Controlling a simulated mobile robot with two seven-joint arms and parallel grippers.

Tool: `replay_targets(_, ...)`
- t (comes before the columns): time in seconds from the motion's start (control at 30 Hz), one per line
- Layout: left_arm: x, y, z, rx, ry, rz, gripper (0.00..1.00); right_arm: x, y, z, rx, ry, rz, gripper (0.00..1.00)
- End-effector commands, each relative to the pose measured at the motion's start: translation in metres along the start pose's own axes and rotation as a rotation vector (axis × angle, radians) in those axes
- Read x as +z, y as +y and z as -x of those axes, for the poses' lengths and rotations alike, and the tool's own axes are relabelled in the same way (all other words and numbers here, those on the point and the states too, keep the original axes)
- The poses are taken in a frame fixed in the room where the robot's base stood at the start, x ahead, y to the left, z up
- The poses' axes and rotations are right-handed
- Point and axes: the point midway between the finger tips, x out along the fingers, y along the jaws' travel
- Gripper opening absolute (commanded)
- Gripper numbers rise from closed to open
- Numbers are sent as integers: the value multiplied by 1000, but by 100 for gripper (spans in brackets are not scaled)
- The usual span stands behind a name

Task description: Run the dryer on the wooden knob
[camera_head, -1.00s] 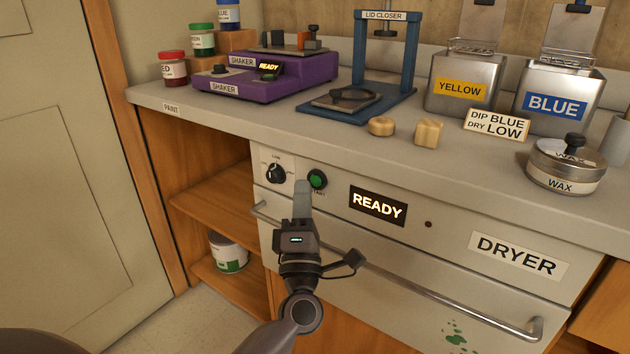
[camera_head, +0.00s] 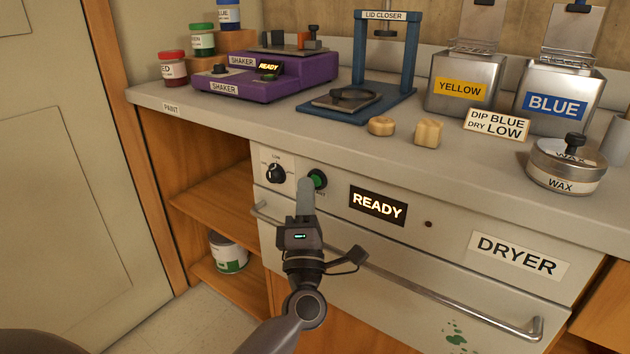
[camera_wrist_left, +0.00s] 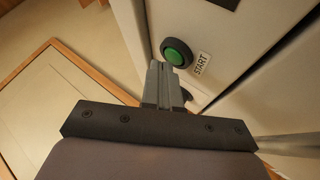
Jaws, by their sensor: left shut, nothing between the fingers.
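The dryer (camera_head: 400,285) is built in under the counter, its drawer front closed and its display (camera_head: 378,206) reading READY. Its green start button (camera_head: 317,179) also shows in the left wrist view (camera_wrist_left: 177,51), labelled START. A dark dial (camera_head: 275,174) sits left of the button. My left gripper (camera_head: 305,181) is shut and empty, its tips just in front of and beside the button; I cannot tell if they touch. The fingers also show in the wrist view (camera_wrist_left: 164,66). A round wooden piece (camera_head: 381,126) and a blocky wooden piece (camera_head: 428,133) lie on the counter. My right gripper is out of view.
The dryer's long handle bar (camera_head: 430,285) sticks out beside my left wrist. On the counter stand a purple shaker (camera_head: 300,85), a blue lid closer (camera_head: 409,65), yellow (camera_head: 463,105) and blue (camera_head: 525,115) tanks, a wax tin (camera_head: 565,170) and a sign (camera_head: 497,124) reading DIP BLUE, DRY LOW.

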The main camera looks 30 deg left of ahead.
Motion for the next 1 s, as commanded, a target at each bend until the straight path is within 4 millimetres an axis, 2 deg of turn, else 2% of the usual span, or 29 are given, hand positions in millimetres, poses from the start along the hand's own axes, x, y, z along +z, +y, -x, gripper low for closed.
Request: replay_targets(1.0,4,-4,-5,-1,-1,0,0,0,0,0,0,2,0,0)
